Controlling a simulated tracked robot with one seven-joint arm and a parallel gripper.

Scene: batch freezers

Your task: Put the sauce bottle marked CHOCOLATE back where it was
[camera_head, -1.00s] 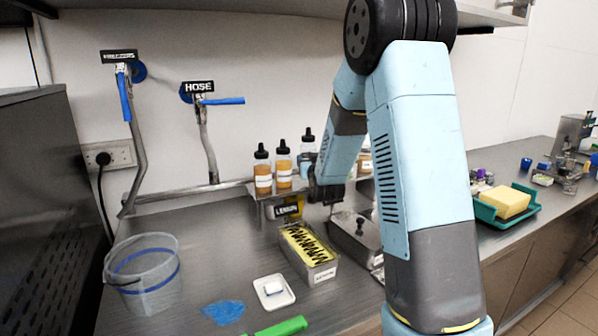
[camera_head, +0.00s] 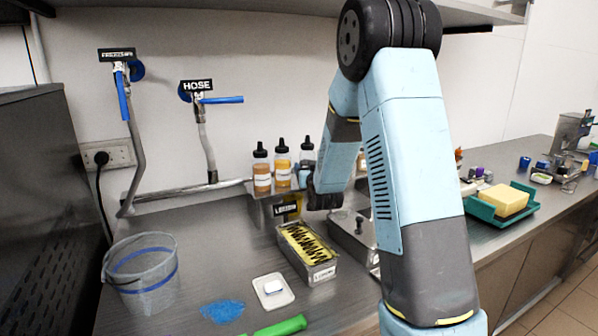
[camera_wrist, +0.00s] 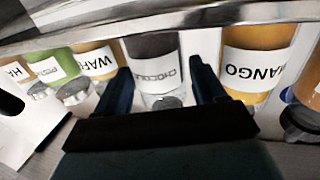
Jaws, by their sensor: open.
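In the wrist view the bottle marked CHOCOLATE (camera_wrist: 155,72), dark with a white label, is in a row with other labelled bottles. My gripper (camera_wrist: 163,88) is open, with one finger on each side of this bottle; I cannot tell whether they touch it. A MANGO bottle (camera_wrist: 258,65) is just right of the fingers, and a bottle with a partly readable label (camera_wrist: 97,62) is to the left. I cannot pick out the CHOCOLATE bottle there.
Amber bottles (camera_head: 262,172) stand close by on the rack. Below are a LEMON tub (camera_head: 308,255) and a lidded steel container (camera_head: 352,238). A clear bucket (camera_head: 143,275), white dish (camera_head: 273,292) and green-handled tool (camera_head: 280,327) occupy the counter. An overhead shelf (camera_head: 250,12) runs above.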

